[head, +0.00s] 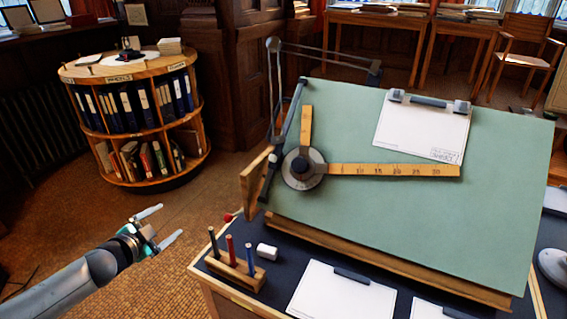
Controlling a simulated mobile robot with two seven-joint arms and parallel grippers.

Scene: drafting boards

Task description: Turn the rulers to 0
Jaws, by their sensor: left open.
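Two yellow rulers join at a round grey protractor head (303,168) with a dark knob, on the left part of a tilted green drafting board (300,225). The long ruler (400,170) points right and lies nearly level in the picture. The short ruler (306,128) points up from the head. The angle marks on the head are too small to read. My left gripper (161,226) is open and empty, over the floor to the left of the board and apart from it. My right gripper is not in view.
A linkage arm (325,53) rises behind the board's left edge. A clipped sheet (422,130) lies on the board. A pen stand (235,270) and a white eraser (267,251) sit on the desk in front. A round bookcase (150,145) stands at left. Open floor lies between.

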